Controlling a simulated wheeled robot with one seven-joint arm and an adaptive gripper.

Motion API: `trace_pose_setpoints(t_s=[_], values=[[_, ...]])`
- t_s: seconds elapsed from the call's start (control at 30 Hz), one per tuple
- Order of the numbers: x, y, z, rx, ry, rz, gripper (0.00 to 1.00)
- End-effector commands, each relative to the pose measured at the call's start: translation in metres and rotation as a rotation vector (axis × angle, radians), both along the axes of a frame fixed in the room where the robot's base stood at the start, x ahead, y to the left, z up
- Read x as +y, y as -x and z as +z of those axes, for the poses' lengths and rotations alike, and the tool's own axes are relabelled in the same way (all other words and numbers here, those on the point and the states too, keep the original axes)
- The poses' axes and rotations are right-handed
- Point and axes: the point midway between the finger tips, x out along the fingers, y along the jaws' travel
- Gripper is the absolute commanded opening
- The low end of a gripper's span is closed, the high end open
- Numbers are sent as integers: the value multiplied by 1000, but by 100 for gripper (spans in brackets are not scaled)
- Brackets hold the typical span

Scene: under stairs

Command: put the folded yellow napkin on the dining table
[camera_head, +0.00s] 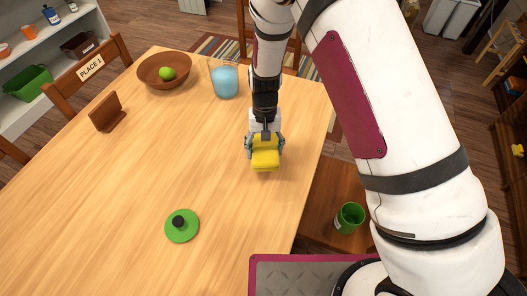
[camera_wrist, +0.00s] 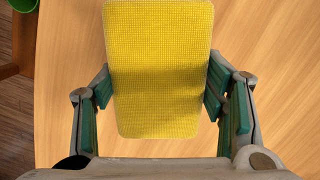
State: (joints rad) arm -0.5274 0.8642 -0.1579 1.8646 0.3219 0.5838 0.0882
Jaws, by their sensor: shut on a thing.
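The folded yellow napkin (camera_head: 265,160) is in my gripper (camera_head: 265,148), over the right part of the wooden dining table (camera_head: 130,170). In the wrist view the napkin (camera_wrist: 160,60) is a textured yellow rectangle between the two green-padded fingers of my gripper (camera_wrist: 160,98). The fingers are shut on its sides. The tabletop (camera_wrist: 270,60) fills most of the view behind it. I cannot tell whether the napkin touches the table or is held just above it.
A brown bowl (camera_head: 152,75) with a green fruit (camera_head: 167,74), a glass jug of blue liquid (camera_head: 225,83) and a brown holder (camera_head: 106,112) stand on the table. A green lid (camera_head: 182,232) lies nearer me. A green cup (camera_head: 349,217) is on a chair at right. The table's middle is clear.

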Motion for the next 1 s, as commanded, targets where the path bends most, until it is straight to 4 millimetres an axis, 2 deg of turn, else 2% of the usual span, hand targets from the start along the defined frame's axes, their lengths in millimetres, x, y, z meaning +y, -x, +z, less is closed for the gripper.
trace_pose_setpoints(t_s=[0.1, 0.37, 0.77, 0.8, 0.9, 1.0], values=[[4, -10, -1, -1, 0, 0, 15], [4, -9, -34, 0, 0, -1, 15], [4, -9, -39, 0, 0, 0, 15], [4, -9, -40, 0, 0, 0, 67], [4, -9, -39, 0, 0, 0, 85], [4, -9, -39, 0, 0, 0, 85]])
